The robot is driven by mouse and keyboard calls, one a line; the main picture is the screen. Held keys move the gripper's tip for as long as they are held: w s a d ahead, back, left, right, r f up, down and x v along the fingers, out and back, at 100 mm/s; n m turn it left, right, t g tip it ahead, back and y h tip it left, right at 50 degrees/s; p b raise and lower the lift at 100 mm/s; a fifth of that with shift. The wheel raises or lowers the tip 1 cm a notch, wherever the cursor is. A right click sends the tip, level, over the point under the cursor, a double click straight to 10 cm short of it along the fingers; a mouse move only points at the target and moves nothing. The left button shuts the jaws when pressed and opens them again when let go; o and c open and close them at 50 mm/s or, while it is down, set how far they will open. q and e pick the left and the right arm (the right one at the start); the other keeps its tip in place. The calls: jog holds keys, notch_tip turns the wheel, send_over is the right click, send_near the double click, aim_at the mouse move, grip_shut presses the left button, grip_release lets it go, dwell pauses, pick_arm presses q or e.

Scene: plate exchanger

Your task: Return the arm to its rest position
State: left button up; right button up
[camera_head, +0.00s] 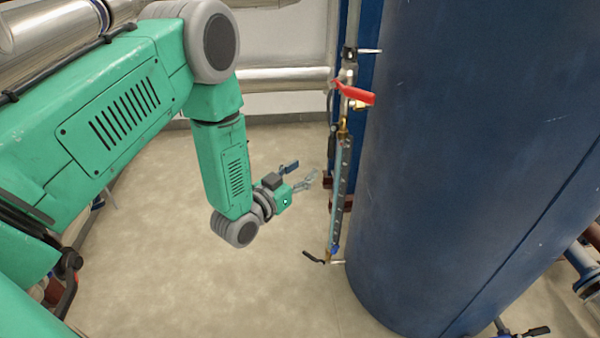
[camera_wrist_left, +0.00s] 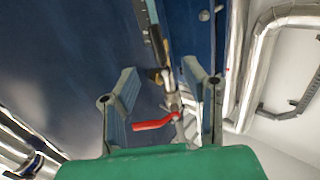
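My left arm (camera_head: 232,165) is green and grey, and comes in from the left, bent down at the elbow. My left gripper (camera_head: 307,181) points right, toward the blue tank and the sight gauge. The left wrist view shows its two grey fingers (camera_wrist_left: 163,75) spread apart with nothing held between them. The red valve handle (camera_head: 354,94) is above and to the right of the gripper in the head view. In the left wrist view the red handle (camera_wrist_left: 157,123) shows between the fingers, beyond them; no contact is visible. My right gripper is out of view.
A large blue tank (camera_head: 470,150) fills the right side. A slim vertical gauge (camera_head: 340,185) with valves stands at its left edge. Silver pipes (camera_head: 285,78) run behind my arm. A blue handle (camera_head: 289,167) shows near the gripper. The beige floor (camera_head: 220,290) below is clear.

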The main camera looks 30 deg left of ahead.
pick_arm(q)
jog(key=shift+s+a, duration=0.1)
jog(key=shift+s, duration=0.3)
jog(key=s+d+f+n+g+y+p, duration=0.1)
jog(key=s+f+g+p, duration=0.2)
jog(key=s+f+g, duration=0.35)
jog(key=s+d+f+g+y+p, duration=0.1)
jog(key=s+f+g+p, duration=0.15)
jog(key=s, duration=0.65)
jog(key=s+a+g+y+p, duration=0.1)
jog(key=s+g, duration=0.7)
jog(key=s, duration=1.2)
jog(key=shift+a+f+n+p, duration=0.2)
jog(key=shift+f+n+p, duration=0.15)
jog(key=shift+p, duration=0.4)
jog(key=shift+w, duration=0.1)
